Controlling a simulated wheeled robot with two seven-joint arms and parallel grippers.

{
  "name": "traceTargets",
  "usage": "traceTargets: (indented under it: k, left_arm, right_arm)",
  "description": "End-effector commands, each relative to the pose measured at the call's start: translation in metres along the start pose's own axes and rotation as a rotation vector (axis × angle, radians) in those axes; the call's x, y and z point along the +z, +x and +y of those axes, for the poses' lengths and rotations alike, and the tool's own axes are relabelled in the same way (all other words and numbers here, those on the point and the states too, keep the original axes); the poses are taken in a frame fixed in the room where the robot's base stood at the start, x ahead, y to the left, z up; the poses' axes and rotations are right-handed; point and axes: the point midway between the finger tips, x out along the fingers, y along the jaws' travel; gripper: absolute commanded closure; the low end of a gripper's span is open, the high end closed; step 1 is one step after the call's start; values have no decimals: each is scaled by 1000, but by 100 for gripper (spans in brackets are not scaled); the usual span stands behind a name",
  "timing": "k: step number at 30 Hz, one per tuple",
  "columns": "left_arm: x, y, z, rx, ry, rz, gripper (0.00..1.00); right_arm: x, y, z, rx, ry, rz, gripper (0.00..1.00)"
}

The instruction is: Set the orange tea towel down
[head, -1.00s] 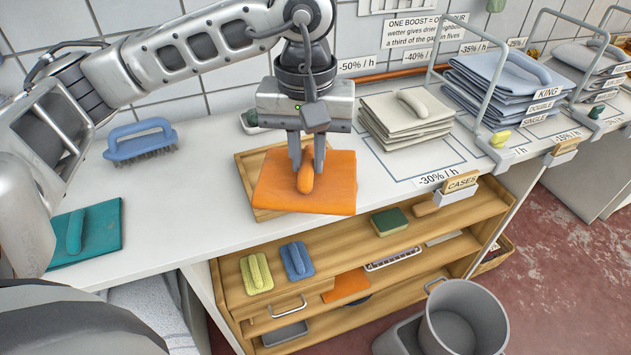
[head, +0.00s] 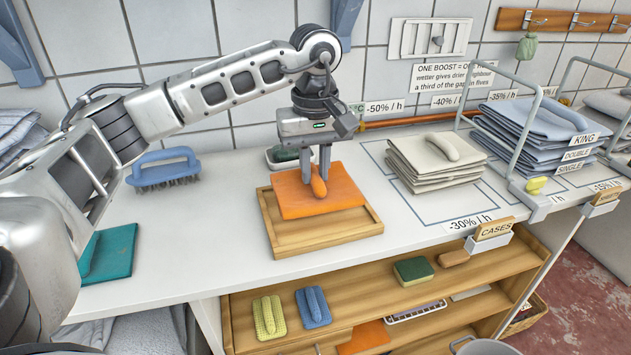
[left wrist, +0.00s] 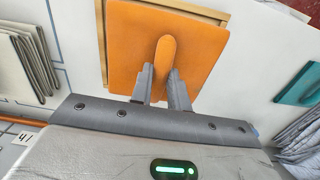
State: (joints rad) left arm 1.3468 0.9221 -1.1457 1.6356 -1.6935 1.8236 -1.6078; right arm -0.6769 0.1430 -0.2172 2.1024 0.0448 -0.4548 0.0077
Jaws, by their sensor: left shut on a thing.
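The orange tea towel (head: 305,194) is a flat folded square with a raised orange grip (head: 319,186) on top. My left gripper (head: 317,172) points down and is shut on that grip. In the left wrist view the towel (left wrist: 128,50) hangs in front of the fingers (left wrist: 163,88), with the grip between them. The towel is over the back part of a shallow wooden tray (head: 327,236), whose front part is bare. I cannot tell whether the towel touches the tray. My right gripper is not in view.
A blue brush (head: 165,168) and a teal folded cloth (head: 110,252) are to the left on the white counter. A small dark-filled dish (head: 281,157) sits behind the tray. Cream (head: 434,160) and blue (head: 525,125) linen stacks stand right. Bare counter lies left of the tray.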

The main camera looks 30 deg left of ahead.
Motion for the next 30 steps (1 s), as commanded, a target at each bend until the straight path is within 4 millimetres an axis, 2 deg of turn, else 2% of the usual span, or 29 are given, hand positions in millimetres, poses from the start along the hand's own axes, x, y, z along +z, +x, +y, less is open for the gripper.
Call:
traceTargets:
  k: [7, 13, 26, 27, 28, 30]
  left_arm:
    - [-14, 18, 5, -1, -2, -1, 100]
    - [-14, 44, 5, -1, 1, -1, 100]
    - [-14, 53, 5, 1, 0, 0, 100]
    - [-14, 51, 5, 1, 0, 0, 72]
    - [-14, 51, 5, 1, 0, 0, 63]
    - [-13, 51, 5, 1, 0, -1, 61]
  right_arm:
    - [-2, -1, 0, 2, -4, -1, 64]
    - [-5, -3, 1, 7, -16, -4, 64]
    - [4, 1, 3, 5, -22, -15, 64]
    - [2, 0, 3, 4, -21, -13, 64]
    - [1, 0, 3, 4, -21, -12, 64]
    - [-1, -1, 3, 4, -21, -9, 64]
